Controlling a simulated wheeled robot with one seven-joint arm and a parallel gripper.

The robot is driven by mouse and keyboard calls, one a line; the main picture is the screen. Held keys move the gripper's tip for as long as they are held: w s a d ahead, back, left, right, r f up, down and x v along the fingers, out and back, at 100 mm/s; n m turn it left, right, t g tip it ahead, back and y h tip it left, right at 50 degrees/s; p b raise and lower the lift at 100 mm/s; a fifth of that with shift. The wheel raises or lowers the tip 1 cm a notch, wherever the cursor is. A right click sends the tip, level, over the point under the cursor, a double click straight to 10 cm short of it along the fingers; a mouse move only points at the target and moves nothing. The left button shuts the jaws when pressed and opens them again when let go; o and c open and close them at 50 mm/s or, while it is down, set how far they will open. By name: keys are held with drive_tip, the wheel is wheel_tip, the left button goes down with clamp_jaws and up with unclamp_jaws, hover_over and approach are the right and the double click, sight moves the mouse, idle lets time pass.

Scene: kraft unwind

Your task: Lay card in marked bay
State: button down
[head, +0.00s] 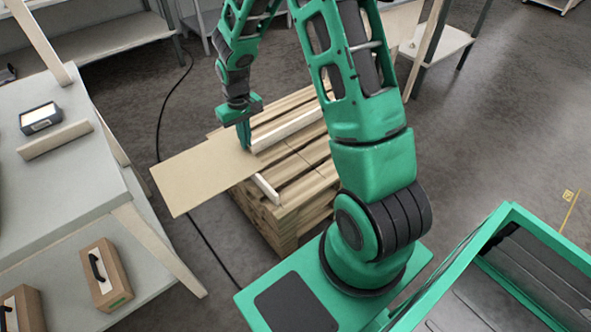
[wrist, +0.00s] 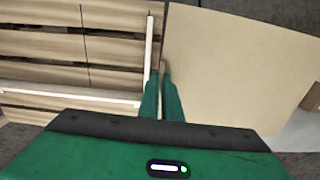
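The card (head: 205,172) is a large, thin, tan sheet. It sticks out to the left past the stacked pallet, roughly level. My gripper (head: 245,143) points down at the card's inner edge, and its fingers are close together on that edge. In the wrist view the card (wrist: 240,70) spreads to the right of my fingers (wrist: 162,92). The bay looks to be the slatted pallet top (head: 290,158) with white strips at a corner: a long strip (head: 288,131) and a short strip (head: 265,188). Whether the card touches the pallet I cannot tell.
A grey table (head: 60,185) stands at the left with a small dark device (head: 41,118) on it. Brown cases (head: 106,274) lie on its lower shelf. A black cable (head: 158,125) runs over the floor.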

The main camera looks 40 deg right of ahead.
drive_tip(key=shift+w, duration=0.45)
drive_tip(key=shift+d+f, duration=0.1)
drive_tip(key=shift+f, duration=0.15)
drive_tip(key=s+d+f+m, duration=0.4)
drive_tip(key=d+f+m, duration=0.3)
drive_tip(key=d+f, duration=0.15)
drive_tip(key=m, duration=1.1)
hover_over(305, 193)
wheel_tip(305, 193, down, 11)
drive_tip(key=shift+f, duration=0.1)
drive_tip(key=shift+n, duration=0.3)
drive_tip(key=shift+f, duration=3.35)
drive_tip(key=c, duration=1.9)
unclamp_jaws()
